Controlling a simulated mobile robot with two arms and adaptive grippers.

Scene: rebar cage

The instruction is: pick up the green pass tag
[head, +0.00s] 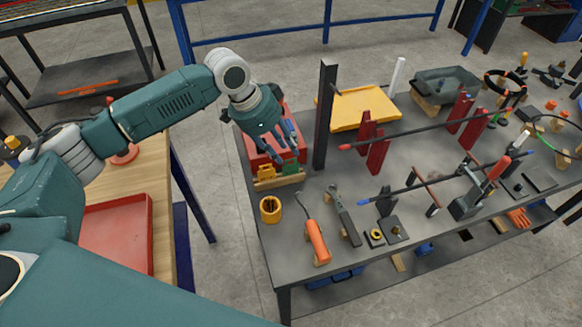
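A small green piece (291,168), which may be the green pass tag, sits just below the fingertips, at the front of the red box beside a yellow-tan block (265,179). It is partly hidden by the fingers, and I cannot tell whether they touch it. My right gripper is not in view.
A dark upright post (325,115) stands close to the right of my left gripper. A yellow tray (362,108), an orange-handled tool (318,243) and a yellow ring-like cup (270,209) are on the grey table (290,262). Long bars on red stands lie to the right.

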